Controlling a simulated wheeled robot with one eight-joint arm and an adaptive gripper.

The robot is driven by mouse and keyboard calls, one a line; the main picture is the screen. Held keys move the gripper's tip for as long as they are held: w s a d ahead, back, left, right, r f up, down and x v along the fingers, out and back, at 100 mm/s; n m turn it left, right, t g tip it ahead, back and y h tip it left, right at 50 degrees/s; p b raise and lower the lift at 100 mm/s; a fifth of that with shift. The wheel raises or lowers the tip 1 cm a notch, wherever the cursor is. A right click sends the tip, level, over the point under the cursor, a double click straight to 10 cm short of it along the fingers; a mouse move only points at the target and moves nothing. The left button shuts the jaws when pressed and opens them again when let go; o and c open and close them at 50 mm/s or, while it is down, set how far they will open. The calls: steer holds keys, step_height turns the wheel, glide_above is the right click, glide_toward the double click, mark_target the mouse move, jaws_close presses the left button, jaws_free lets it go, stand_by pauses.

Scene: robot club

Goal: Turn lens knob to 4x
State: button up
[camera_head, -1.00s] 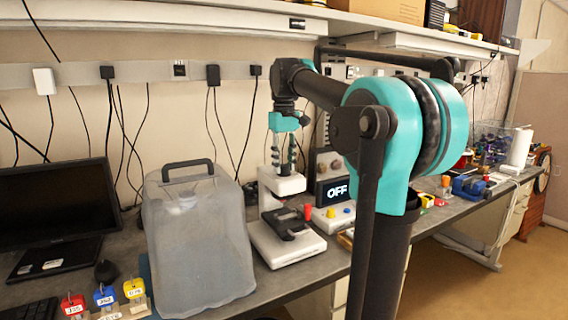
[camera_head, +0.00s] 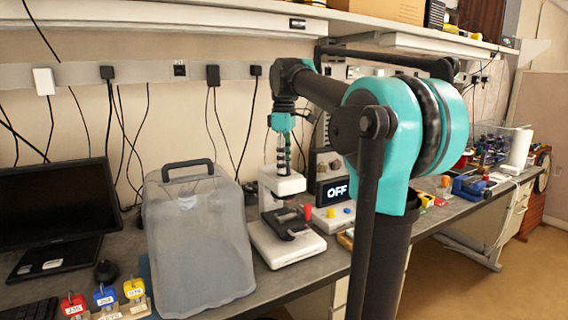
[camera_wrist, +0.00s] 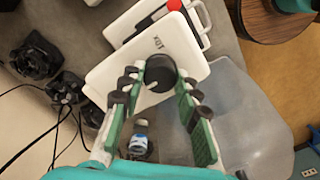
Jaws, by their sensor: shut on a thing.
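The white microscope (camera_head: 274,236) stands on the bench with a black stage (camera_head: 289,223) on its base. Its white head (camera_wrist: 115,85) fills the middle of the wrist view. The round black lens knob (camera_wrist: 160,72) is on top of the head, with a small light mark on it. In the head view my gripper (camera_head: 284,168) is above the microscope head, and the knob is hidden.
A shelf overhangs the bench.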

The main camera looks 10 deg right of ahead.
stand_by(0.5)
steer(key=o, duration=1.2)
steer(key=shift+c, duration=0.2)
step_height(320, 180, up, 12)
